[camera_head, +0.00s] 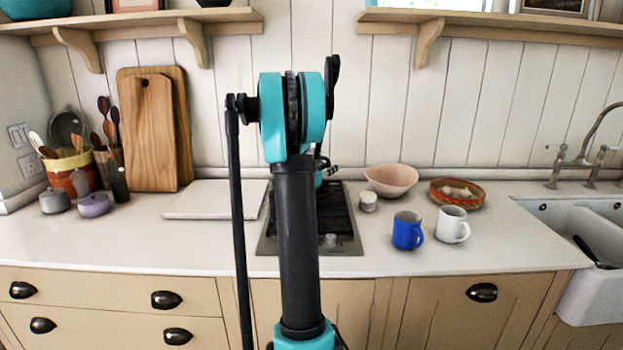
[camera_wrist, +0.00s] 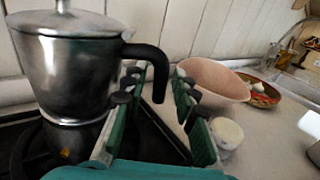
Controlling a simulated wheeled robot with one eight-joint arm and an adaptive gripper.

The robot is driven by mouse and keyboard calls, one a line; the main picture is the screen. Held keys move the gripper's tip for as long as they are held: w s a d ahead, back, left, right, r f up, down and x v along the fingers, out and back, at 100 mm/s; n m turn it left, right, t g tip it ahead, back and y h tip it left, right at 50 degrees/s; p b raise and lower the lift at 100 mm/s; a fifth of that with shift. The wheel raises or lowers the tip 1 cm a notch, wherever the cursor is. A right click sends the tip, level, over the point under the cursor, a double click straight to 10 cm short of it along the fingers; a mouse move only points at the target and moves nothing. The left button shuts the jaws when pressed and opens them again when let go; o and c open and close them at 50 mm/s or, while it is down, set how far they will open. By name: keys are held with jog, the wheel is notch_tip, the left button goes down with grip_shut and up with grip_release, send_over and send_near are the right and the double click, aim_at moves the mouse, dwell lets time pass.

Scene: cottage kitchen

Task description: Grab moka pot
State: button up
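My gripper (camera_wrist: 156,88) is open, with one green finger on each side of the handle's hanging end as seen from the wrist. No finger visibly closes on the handle; whether either touches it I cannot tell. In the head view my arm hides the moka pot and most of the gripper in front of the black hob (camera_head: 340,225).
A pink bowl (camera_head: 391,180), a small white jar (camera_head: 368,201), a woven basket (camera_head: 457,193), a blue mug (camera_head: 407,231) and a white mug (camera_head: 452,225) stand right of the hob. A pale board (camera_head: 215,200) lies left of it. The wall is close behind.

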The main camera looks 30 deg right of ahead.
grip_shut()
jog(key=shift+r, duration=0.2)
dwell(0.5)
